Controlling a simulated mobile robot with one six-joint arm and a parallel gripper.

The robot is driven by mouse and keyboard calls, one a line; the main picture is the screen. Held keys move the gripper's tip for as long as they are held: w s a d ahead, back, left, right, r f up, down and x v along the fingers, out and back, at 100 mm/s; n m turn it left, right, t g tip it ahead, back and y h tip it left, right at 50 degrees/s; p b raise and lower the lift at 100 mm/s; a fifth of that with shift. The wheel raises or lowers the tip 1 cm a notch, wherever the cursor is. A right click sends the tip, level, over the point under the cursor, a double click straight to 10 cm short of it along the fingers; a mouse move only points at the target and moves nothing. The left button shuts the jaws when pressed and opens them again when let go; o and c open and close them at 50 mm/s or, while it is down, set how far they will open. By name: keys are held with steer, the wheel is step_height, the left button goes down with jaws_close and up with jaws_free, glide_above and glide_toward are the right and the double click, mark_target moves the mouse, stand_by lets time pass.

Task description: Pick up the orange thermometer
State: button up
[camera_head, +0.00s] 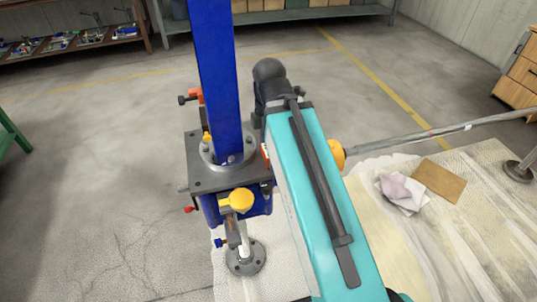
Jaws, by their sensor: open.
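No object is plainly recognisable as an orange thermometer. A yellow-orange rounded head (238,200) sits on the front of the blue jack assembly, below its dark plate. An orange rounded piece (338,154) shows just right of my teal arm, partly hidden behind it. I cannot tell whether either is the thermometer. My arm reaches up from the lower right to a dark rounded joint beside the blue post. My gripper's jaws do not show.
A blue post (217,85) stands on a dark plate (200,175) with a round foot (245,257). A grey bar (440,132) runs right. A brown board (440,181) and cloth (402,190) lie on the pale sheet (480,215). Floor at left is clear.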

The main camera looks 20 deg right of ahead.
steer(key=c, duration=1.4)
steer(key=shift+r, duration=0.15)
step_height(320, 180, up, 8)
steer(key=shift+r+p, duration=0.2)
steer(key=shift+p, duration=0.35)
steer(key=shift+r+p, duration=0.55)
steer(key=shift+r, duration=0.15)
